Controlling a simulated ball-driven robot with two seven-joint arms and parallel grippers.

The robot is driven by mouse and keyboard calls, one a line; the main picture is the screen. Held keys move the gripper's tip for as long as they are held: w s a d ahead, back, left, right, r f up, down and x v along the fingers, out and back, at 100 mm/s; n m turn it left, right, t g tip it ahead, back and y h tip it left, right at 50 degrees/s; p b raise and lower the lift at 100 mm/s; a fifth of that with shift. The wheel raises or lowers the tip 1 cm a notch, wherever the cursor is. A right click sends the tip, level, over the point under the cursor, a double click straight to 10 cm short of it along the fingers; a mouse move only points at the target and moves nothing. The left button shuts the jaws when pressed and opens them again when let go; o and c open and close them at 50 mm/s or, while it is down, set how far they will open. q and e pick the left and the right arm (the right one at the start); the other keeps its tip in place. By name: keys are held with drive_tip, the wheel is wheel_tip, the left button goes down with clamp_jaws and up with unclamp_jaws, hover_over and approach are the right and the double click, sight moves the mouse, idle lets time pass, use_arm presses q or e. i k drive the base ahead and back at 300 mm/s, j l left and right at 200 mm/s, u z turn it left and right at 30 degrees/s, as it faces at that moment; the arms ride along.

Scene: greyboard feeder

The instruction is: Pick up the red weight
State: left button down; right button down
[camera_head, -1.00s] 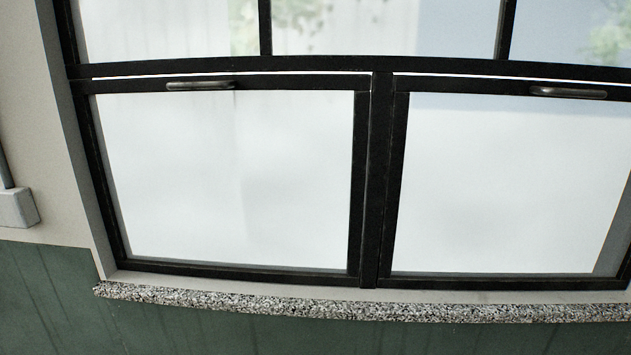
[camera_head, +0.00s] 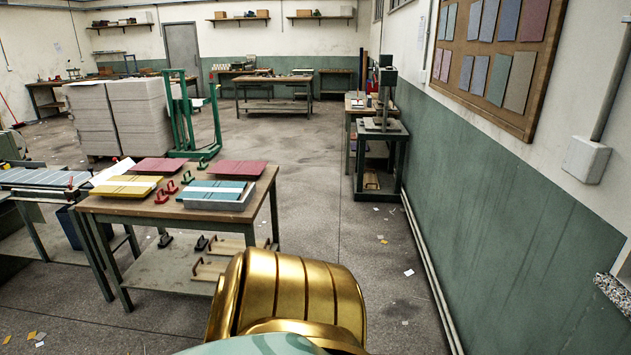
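The wooden table (camera_head: 100,205) is a short way ahead. A gold and pale green part of my own body fills the bottom centre. Neither of my grippers shows.
Dark red boards (camera_head: 236,168) lie behind the teal stack. Dark weights (camera_head: 201,243) sit on the table's lower shelf. Open floor (camera_head: 320,200) lies right of the table, up to the green wall (camera_head: 470,200).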

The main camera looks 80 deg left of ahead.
sight(160, 199)
drive_tip(key=u, duration=3.7)
drive_tip(key=i, duration=0.15)
